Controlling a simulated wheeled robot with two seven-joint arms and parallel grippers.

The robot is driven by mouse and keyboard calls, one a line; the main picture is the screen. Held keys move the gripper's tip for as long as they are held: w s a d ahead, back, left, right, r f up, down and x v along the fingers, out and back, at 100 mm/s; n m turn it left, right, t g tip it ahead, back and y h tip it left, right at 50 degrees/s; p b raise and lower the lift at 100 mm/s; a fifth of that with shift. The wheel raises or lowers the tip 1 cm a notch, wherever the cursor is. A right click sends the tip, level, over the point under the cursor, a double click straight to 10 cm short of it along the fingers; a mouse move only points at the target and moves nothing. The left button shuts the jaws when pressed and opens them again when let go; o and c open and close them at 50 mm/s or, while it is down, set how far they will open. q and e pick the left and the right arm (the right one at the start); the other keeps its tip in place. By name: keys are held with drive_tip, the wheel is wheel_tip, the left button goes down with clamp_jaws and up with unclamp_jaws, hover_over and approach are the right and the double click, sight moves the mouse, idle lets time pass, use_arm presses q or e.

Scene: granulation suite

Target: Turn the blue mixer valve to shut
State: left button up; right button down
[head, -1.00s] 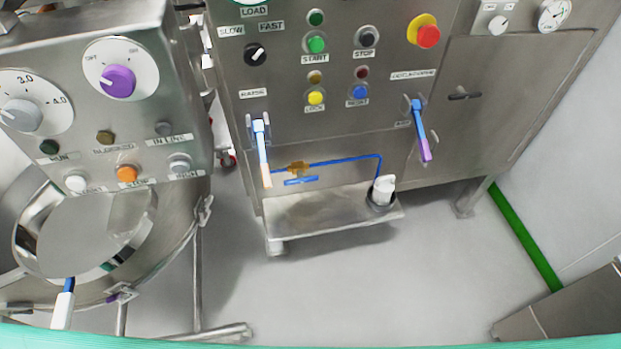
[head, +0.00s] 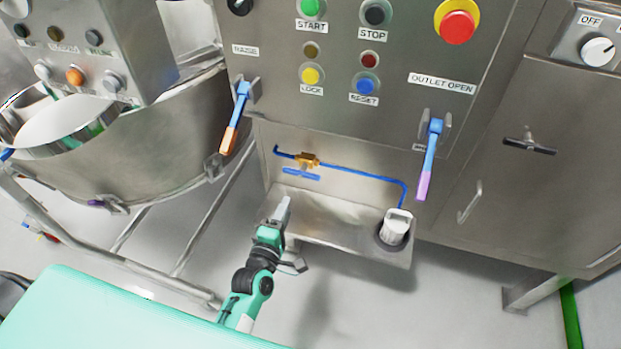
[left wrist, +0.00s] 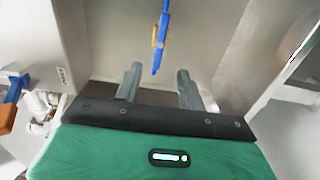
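The mixer valve has a small brass body (head: 307,160) on a thin blue pipe, with a blue handle (head: 302,174) just below it. The handle lies roughly in line with the pipe. My left gripper (head: 284,206) is in front of the recess, below the valve and apart from it. In the left wrist view the left gripper (left wrist: 158,72) is open and empty. The blue handle (left wrist: 161,45) shows beyond the fingertips, roughly centred between them, with a bit of brass (left wrist: 154,36) beside it. My right gripper is not in view.
An orange-tipped lever (head: 236,118) hangs left above the recess, a purple-tipped one (head: 430,158) right. A steel tray (head: 335,232) lies below the valve, with a white-topped cup (head: 396,226) at its right. A large steel bowl (head: 160,140) stands at left.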

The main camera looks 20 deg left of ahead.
sight(300, 176)
use_arm(q)
drive_tip(key=w, duration=1.3)
drive_tip(key=shift+w+d, duration=0.15)
drive_tip(key=shift+w, duration=0.15)
clamp_jaws()
